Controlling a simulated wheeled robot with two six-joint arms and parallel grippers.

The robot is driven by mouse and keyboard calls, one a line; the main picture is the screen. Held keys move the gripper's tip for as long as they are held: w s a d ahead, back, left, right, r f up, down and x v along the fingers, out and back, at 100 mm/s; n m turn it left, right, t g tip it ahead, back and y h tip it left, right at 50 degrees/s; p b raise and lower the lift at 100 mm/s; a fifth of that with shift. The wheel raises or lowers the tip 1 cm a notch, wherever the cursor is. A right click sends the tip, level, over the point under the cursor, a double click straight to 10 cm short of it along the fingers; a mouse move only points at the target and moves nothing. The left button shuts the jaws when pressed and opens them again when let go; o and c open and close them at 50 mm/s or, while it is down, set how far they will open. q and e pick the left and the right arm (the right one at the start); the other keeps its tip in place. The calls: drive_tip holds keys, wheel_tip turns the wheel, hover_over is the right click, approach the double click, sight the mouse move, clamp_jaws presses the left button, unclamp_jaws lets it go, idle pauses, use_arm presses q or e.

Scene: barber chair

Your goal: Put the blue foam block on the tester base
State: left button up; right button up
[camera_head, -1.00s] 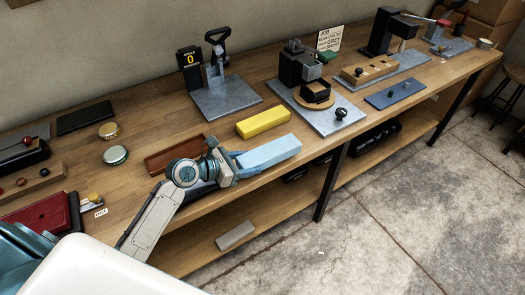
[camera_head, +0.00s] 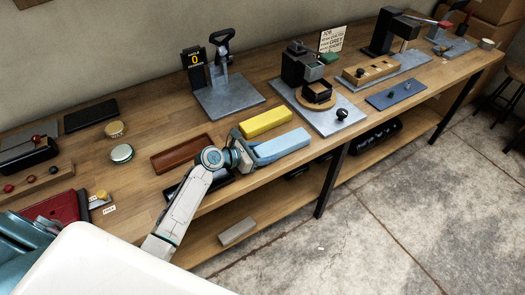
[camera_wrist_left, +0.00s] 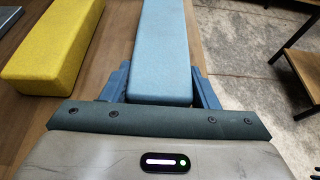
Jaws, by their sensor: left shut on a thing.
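The blue foam block (camera_head: 280,147) is a long light-blue bar near the front edge of the bench in the head view. My left gripper (camera_head: 247,155) is shut on its near end. In the left wrist view the block (camera_wrist_left: 163,50) runs straight ahead between the two blue fingers (camera_wrist_left: 160,88). I cannot tell whether its underside touches the bench. A grey metal plate (camera_head: 226,101) with an upright lever stand and a black display reading 0 lies behind; it looks like the tester base. The plate's top beside the stand is bare. My right gripper is not in view.
A yellow block (camera_head: 265,122) lies just behind the blue one, and also left of it in the wrist view (camera_wrist_left: 50,50). A brown tray (camera_head: 182,152) lies to the left. Another grey plate with a clamp-like fixture (camera_head: 325,118) stands to the right.

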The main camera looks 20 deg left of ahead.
use_arm(q)
drive_tip(key=shift+f, duration=0.15)
drive_tip(key=o, duration=1)
